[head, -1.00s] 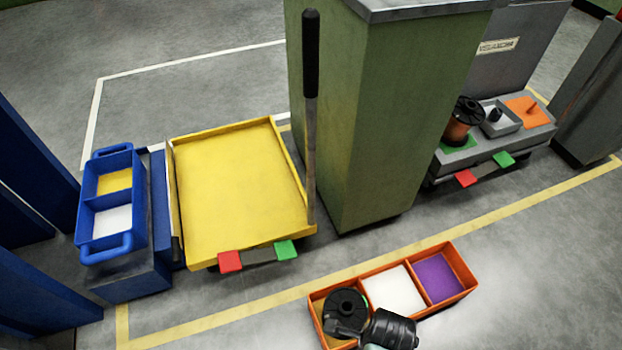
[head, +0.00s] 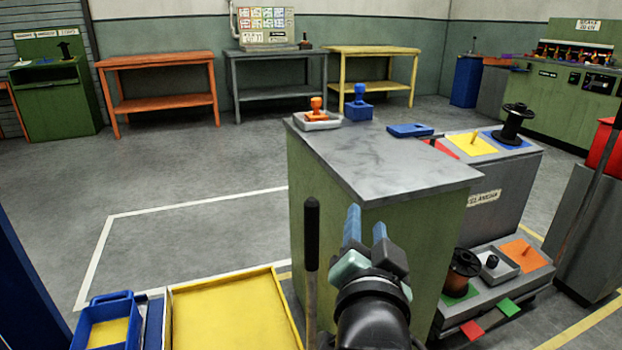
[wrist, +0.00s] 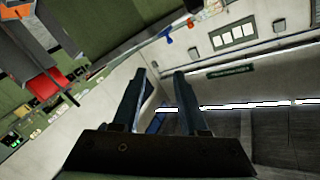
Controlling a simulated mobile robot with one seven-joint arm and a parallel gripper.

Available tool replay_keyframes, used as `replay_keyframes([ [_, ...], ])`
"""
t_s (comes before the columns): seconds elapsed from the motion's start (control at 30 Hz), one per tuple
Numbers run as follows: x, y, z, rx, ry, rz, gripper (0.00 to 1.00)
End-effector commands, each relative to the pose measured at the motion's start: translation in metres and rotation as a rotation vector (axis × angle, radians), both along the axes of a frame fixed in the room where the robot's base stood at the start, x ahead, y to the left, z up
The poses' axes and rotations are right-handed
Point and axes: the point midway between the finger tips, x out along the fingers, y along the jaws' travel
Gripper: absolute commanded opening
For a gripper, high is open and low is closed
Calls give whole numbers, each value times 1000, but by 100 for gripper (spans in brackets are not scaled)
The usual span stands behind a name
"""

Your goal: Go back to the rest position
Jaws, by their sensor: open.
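My gripper (head: 366,232) is raised in front of the green cabinet (head: 330,190) in the head view, its two blue fingers pointing up and apart. In the wrist view my gripper (wrist: 157,90) shows both fingers spread with nothing between them. The wrist camera looks across the room at a pale wall and the ceiling, tilted.
The green cabinet's grey top (head: 385,160) carries an orange stamp (head: 316,110), a blue stamp (head: 359,103) and a blue pad. A yellow cart (head: 230,310) and a blue tote (head: 105,325) stand at lower left. Spools are at right. Open floor lies behind, before the benches (head: 160,85).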

Motion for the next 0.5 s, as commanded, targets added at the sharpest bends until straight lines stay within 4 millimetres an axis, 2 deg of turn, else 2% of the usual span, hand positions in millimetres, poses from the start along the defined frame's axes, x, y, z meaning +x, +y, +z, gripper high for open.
replay_keyframes([
  [0.03, -6, 10, 44, -68, -87, 17, 43],
  [0.1, -18, 22, 95, -170, -204, 28, 43],
  [0.17, -33, 32, 138, -255, -305, 28, 43],
  [0.2, -44, 39, 165, -310, -373, 23, 43],
  [0.27, -65, 48, 205, -392, -476, 9, 43],
  [0.3, -81, 55, 231, -444, -547, -5, 43],
  [0.37, -108, 64, 268, -520, -652, -37, 43],
  [0.4, -128, 69, 291, -568, -721, -63, 43],
  [0.47, -161, 76, 323, -638, -827, -111, 43],
  [0.5, -160, 76, 345, -646, -824, -116, 43],
])
